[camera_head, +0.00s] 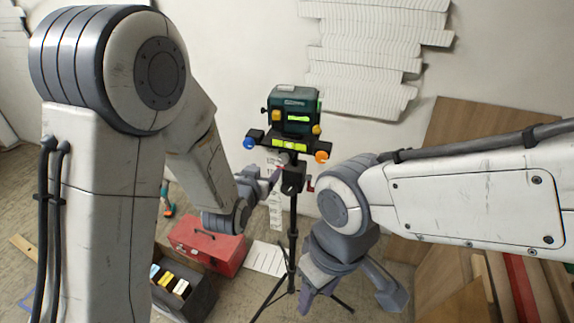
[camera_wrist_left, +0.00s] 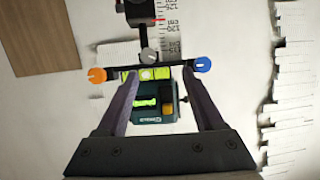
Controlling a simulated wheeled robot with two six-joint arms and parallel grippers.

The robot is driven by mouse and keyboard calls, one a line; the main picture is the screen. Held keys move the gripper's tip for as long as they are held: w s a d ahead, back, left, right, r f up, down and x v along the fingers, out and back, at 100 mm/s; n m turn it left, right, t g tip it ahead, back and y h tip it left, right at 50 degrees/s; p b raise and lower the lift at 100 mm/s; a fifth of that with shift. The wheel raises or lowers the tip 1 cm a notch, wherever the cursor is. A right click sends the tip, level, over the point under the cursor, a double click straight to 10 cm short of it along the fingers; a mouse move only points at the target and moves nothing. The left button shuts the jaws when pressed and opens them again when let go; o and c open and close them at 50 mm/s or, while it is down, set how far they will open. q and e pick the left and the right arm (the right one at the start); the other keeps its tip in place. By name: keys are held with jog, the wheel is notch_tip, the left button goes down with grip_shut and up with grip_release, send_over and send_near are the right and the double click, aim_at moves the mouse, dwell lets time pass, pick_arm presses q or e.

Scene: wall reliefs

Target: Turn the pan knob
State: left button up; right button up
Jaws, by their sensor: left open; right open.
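A dark green laser level (camera_head: 291,112) stands on a black tripod head. A blue knob (camera_head: 249,142) is at the head's left end and an orange knob (camera_head: 321,157) at its right end. In the left wrist view, which is upside down, the orange knob (camera_wrist_left: 97,75), blue knob (camera_wrist_left: 203,65) and a grey knob (camera_wrist_left: 150,56) show. I cannot tell which is the pan knob. My left gripper (camera_head: 268,180) is open just below the blue knob; its fingers (camera_wrist_left: 160,75) show around the level's outline, with contact unclear. My right gripper (camera_head: 350,291) is open and empty, low right of the tripod.
The tripod's pole and legs (camera_head: 292,225) stand between my grippers. A red toolbox (camera_head: 207,245) and a dark open box (camera_head: 183,290) lie on the floor at lower left. Wooden boards (camera_head: 480,150) lean at right. White slatted reliefs (camera_head: 370,50) are on the wall.

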aim_at(283, 160)
pick_arm(q)
jog(key=w+d+f+p, duration=0.1)
jog(key=w, duration=0.1)
jog(key=w+d+f+p, duration=0.1)
jog(key=w+d, duration=0.1)
jog(key=w, duration=0.1)
jog(key=w+d+f, duration=0.1)
jog(key=w, duration=0.1)
jog(key=shift+w+d+p, duration=0.15)
jog(key=shift+w+p, duration=0.05)
jog(key=shift+p, duration=0.2)
jog(key=shift+w+d+f, duration=0.15)
jog(key=shift+w+f, duration=0.15)
jog(key=shift+w, duration=0.25)
